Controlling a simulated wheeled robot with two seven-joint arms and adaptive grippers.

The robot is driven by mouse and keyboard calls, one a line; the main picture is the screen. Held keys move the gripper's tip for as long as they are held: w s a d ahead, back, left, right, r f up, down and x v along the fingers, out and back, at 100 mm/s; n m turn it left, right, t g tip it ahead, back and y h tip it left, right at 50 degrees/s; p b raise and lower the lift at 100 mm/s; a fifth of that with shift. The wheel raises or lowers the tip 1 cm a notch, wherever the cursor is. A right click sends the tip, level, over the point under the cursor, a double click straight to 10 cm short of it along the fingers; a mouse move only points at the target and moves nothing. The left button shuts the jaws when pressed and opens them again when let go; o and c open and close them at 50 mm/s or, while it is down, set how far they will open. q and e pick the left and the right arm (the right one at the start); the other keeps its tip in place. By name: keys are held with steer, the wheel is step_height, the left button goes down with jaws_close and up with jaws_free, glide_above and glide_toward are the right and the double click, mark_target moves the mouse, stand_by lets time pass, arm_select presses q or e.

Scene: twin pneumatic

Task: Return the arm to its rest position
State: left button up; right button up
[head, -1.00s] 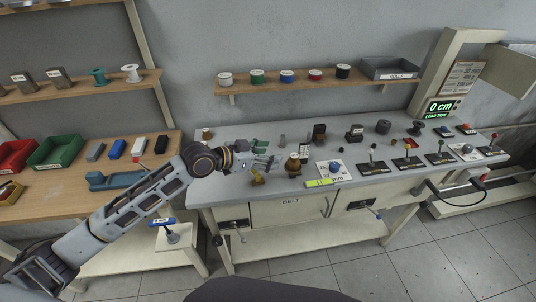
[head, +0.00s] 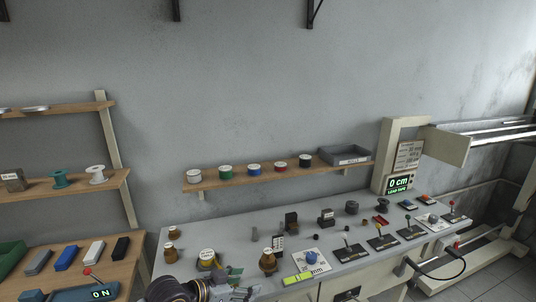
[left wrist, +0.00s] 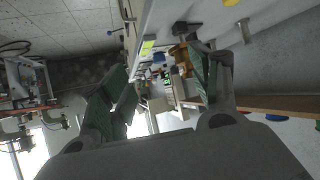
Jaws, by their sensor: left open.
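My left gripper (head: 241,284) is at the bottom edge of the head view, over the front left part of the grey bench (head: 215,237). Its green-padded fingers are open, and I see nothing between them. A brass-coloured fitting (head: 268,261) stands just right of the fingers. In the left wrist view the two fingers (left wrist: 163,88) are spread wide, with the bench running away beyond them. Most of my left arm is below the head view's frame. My right gripper is not in view.
Several spools (head: 253,170) and a grey tray (head: 345,155) stand on the wall shelf. A lead tape display (head: 398,184) reads 0 cm. A yellow-green block (head: 297,278) lies near the bench front. Coloured blocks (head: 66,257) lie on the wooden table at left.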

arm_select(q)
steer(key=s+a+f+n+g+y, duration=0.2)
steer(key=s+a+f+n+y, duration=0.3)
steer(key=s+a, duration=0.4)
steer(key=s+a+f+n+g+y, duration=0.25)
steer(key=s+a+f, duration=0.45)
steer(key=s, duration=0.4)
steer(key=s+f+g, duration=0.1)
steer(key=s+f, duration=0.2)
steer(key=f, duration=3.2)
steer(key=s+a+f, duration=0.1)
steer(key=s+f, duration=0.8)
steer(key=s, duration=0.2)
steer(key=s+a+f+g+y, duration=0.1)
steer(key=s+a+f, duration=0.1)
steer(key=s+f, duration=0.7)
steer(key=shift+s+a+f+m, duration=0.25)
steer(key=shift+s+f+m, duration=0.1)
steer(key=shift+s, duration=0.55)
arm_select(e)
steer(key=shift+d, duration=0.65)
